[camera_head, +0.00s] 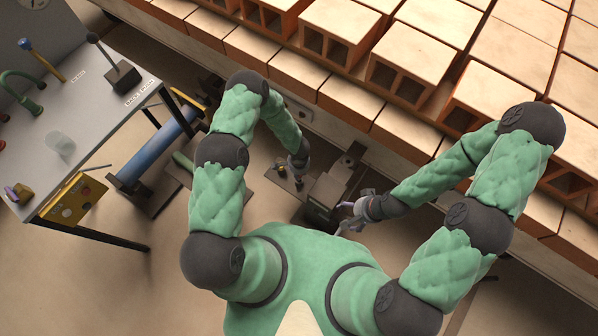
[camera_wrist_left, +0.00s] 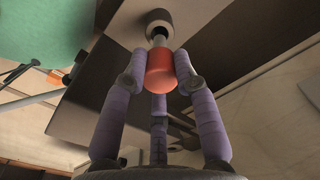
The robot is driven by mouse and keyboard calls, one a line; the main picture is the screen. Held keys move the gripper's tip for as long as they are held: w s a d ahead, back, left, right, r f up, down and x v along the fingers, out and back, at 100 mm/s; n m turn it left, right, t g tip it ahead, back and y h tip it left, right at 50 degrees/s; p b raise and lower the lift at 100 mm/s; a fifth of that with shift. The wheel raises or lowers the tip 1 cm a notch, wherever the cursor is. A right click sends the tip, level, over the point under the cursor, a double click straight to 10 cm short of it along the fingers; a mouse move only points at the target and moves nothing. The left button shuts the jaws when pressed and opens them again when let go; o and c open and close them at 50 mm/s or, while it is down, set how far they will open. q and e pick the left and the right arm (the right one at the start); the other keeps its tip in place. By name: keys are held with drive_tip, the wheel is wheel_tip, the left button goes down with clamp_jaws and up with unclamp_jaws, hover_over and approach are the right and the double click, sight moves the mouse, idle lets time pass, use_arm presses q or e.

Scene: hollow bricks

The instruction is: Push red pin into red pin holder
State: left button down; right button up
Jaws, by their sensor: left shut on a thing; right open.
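The red pin (camera_wrist_left: 160,72) has a thick orange-red head and a grey shaft, seen in the left wrist view. My left gripper (camera_wrist_left: 160,82) is shut on its head, with purple fingers around it. The shaft points at a dark round collar (camera_wrist_left: 157,20) on a brown block; the shaft end meets or enters the collar, I cannot tell how deep. In the head view my left gripper (camera_head: 298,178) is low beside dark equipment, and the pin is too small to make out. My right gripper (camera_head: 350,214) is open to the right, near a dark machine part.
Stacked hollow bricks (camera_head: 410,52) fill the top and right, close beyond both arms. A grey workbench (camera_head: 60,110) with levers and a yellow panel (camera_head: 75,200) stands at left. A blue roller (camera_head: 155,155) lies beside it. Bare floor shows at lower left.

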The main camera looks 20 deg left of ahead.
use_arm(q)
drive_tip(key=shift+f+b, duration=2.25)
drive_tip(key=shift+f, duration=0.55)
drive_tip(key=c, duration=0.9)
unclamp_jaws()
drive_tip(key=shift+r, duration=0.1)
wheel_tip(320, 180, up, 12)
